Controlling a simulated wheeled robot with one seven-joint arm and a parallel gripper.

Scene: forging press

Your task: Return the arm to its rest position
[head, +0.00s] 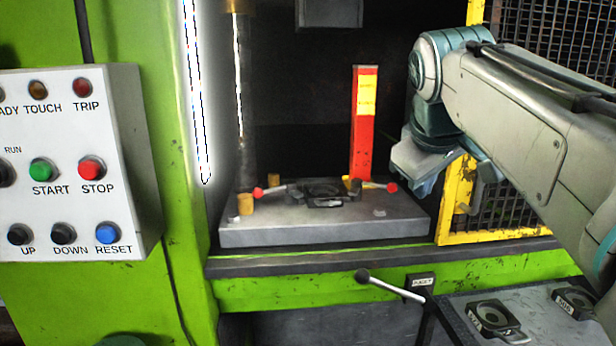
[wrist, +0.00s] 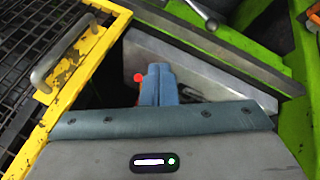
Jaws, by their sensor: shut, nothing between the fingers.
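My arm (head: 540,110) reaches in from the right in the head view, in front of the press opening. It bends down at a teal wrist joint beside the yellow gate. My gripper shows in the wrist view (wrist: 158,72), with its two blue fingers together and nothing between them. In the head view its fingertips cannot be made out. It is near the right side of the press bed (head: 325,232), close to the red upright block (head: 362,125). A red knob (wrist: 138,77) shows just beside the fingers in the wrist view.
The yellow mesh gate (head: 456,200) stands open close to my wrist. A dark die (head: 325,192) with red-tipped handles sits on the bed. A lever (head: 390,285) sticks out below. A side table (head: 540,310) holds dies at lower right. The control panel (head: 75,165) is at left.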

